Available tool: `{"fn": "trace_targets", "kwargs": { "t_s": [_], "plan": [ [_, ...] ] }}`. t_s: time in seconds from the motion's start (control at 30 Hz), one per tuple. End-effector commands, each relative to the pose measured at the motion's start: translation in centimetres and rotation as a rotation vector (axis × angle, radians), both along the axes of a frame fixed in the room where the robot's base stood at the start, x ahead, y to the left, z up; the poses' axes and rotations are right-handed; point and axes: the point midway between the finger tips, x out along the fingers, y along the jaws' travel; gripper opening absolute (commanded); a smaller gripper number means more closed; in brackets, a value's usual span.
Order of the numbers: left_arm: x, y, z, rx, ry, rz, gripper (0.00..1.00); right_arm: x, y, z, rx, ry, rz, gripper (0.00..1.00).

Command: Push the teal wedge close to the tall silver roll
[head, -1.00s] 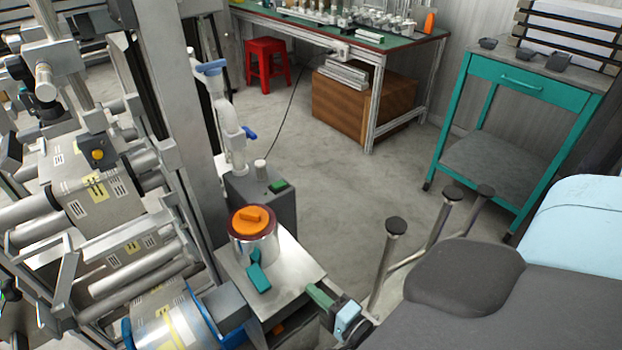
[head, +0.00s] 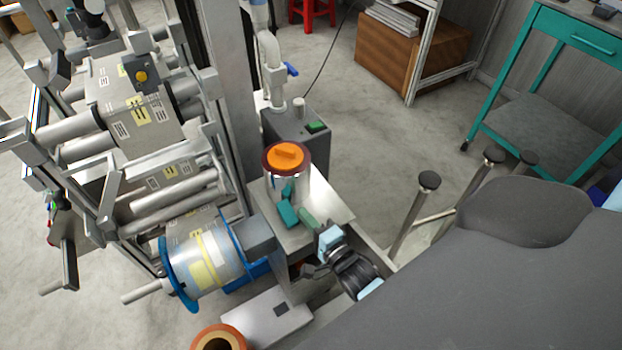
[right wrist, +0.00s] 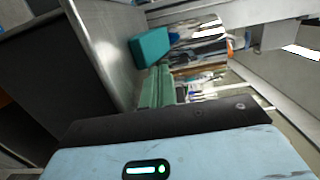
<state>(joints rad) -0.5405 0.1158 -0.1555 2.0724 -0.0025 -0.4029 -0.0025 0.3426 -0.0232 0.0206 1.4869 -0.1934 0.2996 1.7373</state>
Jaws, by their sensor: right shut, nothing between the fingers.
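The tall silver roll (head: 299,186) stands upright on a metal shelf, with a maroon top and an orange block on it. It also shows in the right wrist view (right wrist: 200,48). The teal wedge (head: 288,216) lies on the shelf close in front of the roll, which mirrors it. In the right wrist view the wedge (right wrist: 150,46) is just beyond my fingertips. My right gripper (head: 304,215) has its green fingers shut and empty, at the wedge's right side. I cannot tell whether fingers and wedge touch. My left gripper is out of view.
The metal shelf (head: 333,207) is bare right of the roll. A grey box with a green button (head: 296,130) stands behind it. A blue-flanged roll (head: 205,262) on the machine is at left. Metal posts (head: 407,215) rise at right.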

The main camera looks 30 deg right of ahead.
Motion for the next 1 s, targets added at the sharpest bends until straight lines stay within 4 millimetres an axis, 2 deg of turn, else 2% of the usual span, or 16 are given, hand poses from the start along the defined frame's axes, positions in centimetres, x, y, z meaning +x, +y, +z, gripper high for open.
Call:
{"fn": "trace_targets", "kwargs": {
  "t_s": [0.17, 0.43, 1.0],
  "plan": [
    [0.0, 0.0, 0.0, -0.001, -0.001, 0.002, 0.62, 0.0, 0.1, 0.0, 0.001, 0.000, 0.000, 0.00],
    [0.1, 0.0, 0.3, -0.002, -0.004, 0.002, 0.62, 0.5, 2.1, 0.1, 0.002, -0.001, 0.000, 0.00],
    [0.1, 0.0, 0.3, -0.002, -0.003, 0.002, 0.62, 0.5, 2.1, 0.1, 0.001, -0.001, 0.001, 0.00]
  ]
}}
